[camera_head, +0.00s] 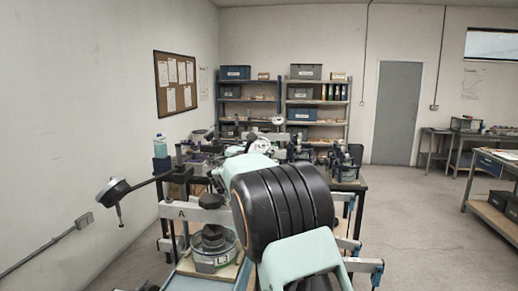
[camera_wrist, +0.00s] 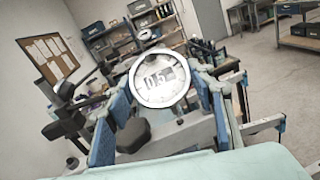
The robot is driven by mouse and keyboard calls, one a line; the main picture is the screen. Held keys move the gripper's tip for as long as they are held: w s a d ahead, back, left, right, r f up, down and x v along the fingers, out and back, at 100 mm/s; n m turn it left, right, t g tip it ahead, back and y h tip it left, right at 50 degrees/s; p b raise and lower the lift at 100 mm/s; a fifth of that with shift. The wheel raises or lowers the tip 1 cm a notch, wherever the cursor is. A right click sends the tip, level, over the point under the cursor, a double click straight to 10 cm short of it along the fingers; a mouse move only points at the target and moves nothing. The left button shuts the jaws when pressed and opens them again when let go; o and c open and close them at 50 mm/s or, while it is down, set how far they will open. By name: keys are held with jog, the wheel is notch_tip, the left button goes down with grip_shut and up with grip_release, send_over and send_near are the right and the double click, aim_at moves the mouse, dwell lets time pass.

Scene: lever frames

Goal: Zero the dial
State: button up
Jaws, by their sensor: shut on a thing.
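The dial (camera_wrist: 160,92) is a round white face in a light rim, with large dark characters, in the middle of the wrist view. My gripper (camera_wrist: 158,80) has its blue fingers on the dial's left and right sides, shut on its rim. The exact contact is too small to make out. In the head view, a white round face (camera_head: 261,147) shows just beyond my arm, which hides my fingers there. A dark knob (camera_wrist: 133,135) lies below the dial in the wrist view.
Another dial gauge (camera_head: 116,191) sticks out on a dark arm at the left. A pale bar marked A (camera_head: 185,214) and a round base (camera_head: 213,242) stand close to my arm. Shelves (camera_head: 315,104) line the back wall. Open floor (camera_head: 425,220) lies at the right.

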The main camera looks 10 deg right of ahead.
jog(key=m+h, duration=0.1)
jog(key=m+g+p, duration=0.1)
jog(key=shift+a+r+m+h+p, duration=0.2)
jog(key=shift+m+h+p, duration=0.1)
jog(key=shift+m+h, duration=0.1)
jog(key=shift+d+f+m+g, duration=0.1)
jog(key=shift+m+g, duration=0.3)
jog(key=shift+m, duration=0.1)
jog(key=o, duration=1.2)
jog(key=v, duration=1.2)
jog(key=shift+f, duration=0.15)
jog(key=shift+w, duration=0.1)
